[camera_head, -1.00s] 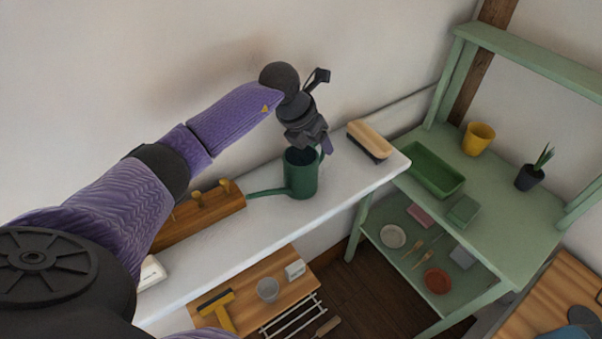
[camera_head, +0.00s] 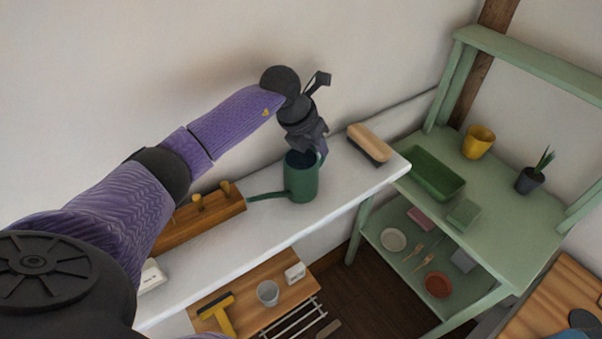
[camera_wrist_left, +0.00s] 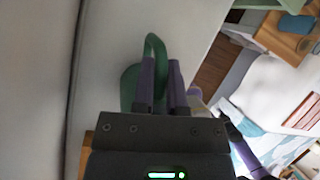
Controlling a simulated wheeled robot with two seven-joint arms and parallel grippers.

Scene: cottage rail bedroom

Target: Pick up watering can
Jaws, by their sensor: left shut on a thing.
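My left gripper (camera_head: 312,149) comes down from above at the can's right rear rim. In the left wrist view the green handle (camera_wrist_left: 154,44) loops up between my left gripper's fingers (camera_wrist_left: 162,72), which are shut on it. The can's body (camera_wrist_left: 129,88) is partly hidden behind the gripper there. I cannot see a gap between the can's base and the ledge.
A wooden brush (camera_head: 369,142) lies right of the can, and the peg block (camera_head: 205,218) lies left. The wall rises close behind. A green shelf unit (camera_head: 490,200) with a green tray (camera_head: 432,174) and yellow pot (camera_head: 479,142) stands to the right. The ledge front (camera_head: 255,230) is bare.

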